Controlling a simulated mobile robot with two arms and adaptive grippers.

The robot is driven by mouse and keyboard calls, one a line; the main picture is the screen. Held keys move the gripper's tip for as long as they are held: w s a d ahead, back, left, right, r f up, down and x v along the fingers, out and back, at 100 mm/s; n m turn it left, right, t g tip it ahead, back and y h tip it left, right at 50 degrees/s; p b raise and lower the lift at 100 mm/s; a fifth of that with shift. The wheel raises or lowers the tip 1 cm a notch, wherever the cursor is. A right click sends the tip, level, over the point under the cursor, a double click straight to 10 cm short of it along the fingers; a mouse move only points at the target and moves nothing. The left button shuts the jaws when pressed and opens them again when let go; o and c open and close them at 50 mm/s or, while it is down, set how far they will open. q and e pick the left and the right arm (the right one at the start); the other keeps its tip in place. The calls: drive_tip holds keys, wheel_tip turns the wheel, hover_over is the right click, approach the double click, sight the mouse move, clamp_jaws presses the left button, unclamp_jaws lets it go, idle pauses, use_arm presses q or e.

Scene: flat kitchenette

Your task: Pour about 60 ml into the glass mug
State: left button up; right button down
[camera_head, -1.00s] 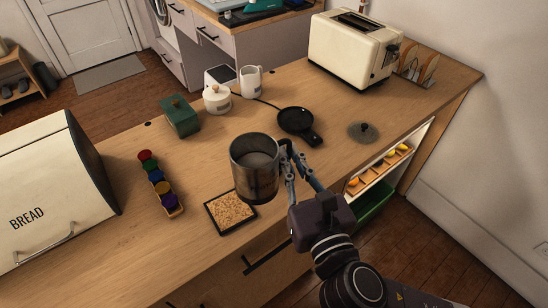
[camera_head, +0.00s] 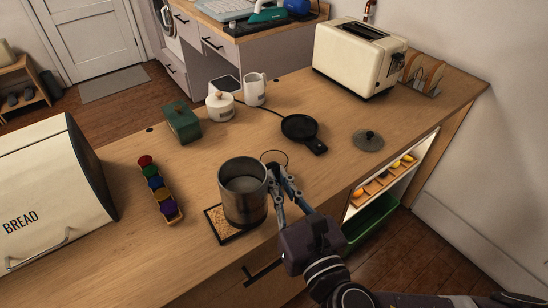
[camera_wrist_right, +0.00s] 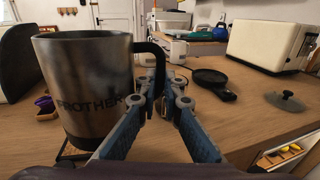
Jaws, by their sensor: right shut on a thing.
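A dark metal mug (camera_head: 243,205), seen from above with a grey surface inside, stands roughly upright over the back right part of a cork coaster (camera_head: 226,236). I cannot tell if it touches the coaster. In the right wrist view the mug (camera_wrist_right: 88,85) shows dark lettering and a black handle (camera_wrist_right: 158,62). My right gripper (camera_head: 276,177) is shut on this handle, on the mug's right side. A thin dark ring (camera_head: 274,152) shows on the counter just behind the gripper; I cannot tell what it is. No glass mug is clearly seen. My left gripper is not in view.
A black pan (camera_head: 299,128) and a grey lid (camera_head: 368,140) lie behind and right. A row of coloured pods (camera_head: 154,183) and a bread bin (camera_head: 50,205) are left. A white canister (camera_head: 220,106), white jug (camera_head: 255,90), green box (camera_head: 182,122) and toaster (camera_head: 355,65) stand at the back.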

drive_tip(key=m+g+p, duration=0.1)
drive_tip(key=p, duration=0.1)
drive_tip(key=w+r+m+g+p, duration=0.1)
drive_tip(key=g+p, duration=0.1)
drive_tip(key=w+d+m+g+p, duration=0.1)
drive_tip(key=m+g+p, duration=0.1)
drive_tip(key=p, duration=0.1)
drive_tip(key=shift+w+d+r, duration=0.1)
drive_tip(key=shift+w+r, duration=0.1)
drive_tip(key=m+g+p, duration=0.1)
drive_tip(key=s+m+g+p, duration=0.1)
drive_tip(key=g+p, duration=0.1)
drive_tip(key=shift+s+a+g+y, duration=0.15)
drive_tip(key=shift+a+g+y, duration=0.15)
drive_tip(key=shift+a, duration=0.05)
idle(0.4)
drive_tip(key=shift+f+m, duration=0.2)
drive_tip(key=shift+m, duration=0.1)
drive_tip(key=shift+s+a+r+m+g+y+p, duration=0.1)
drive_tip(key=shift+s+r+m+g+y+p, duration=0.25)
drive_tip(key=shift+g+y+p, duration=0.3)
idle(0.6)
drive_tip(key=shift+w, duration=0.25)
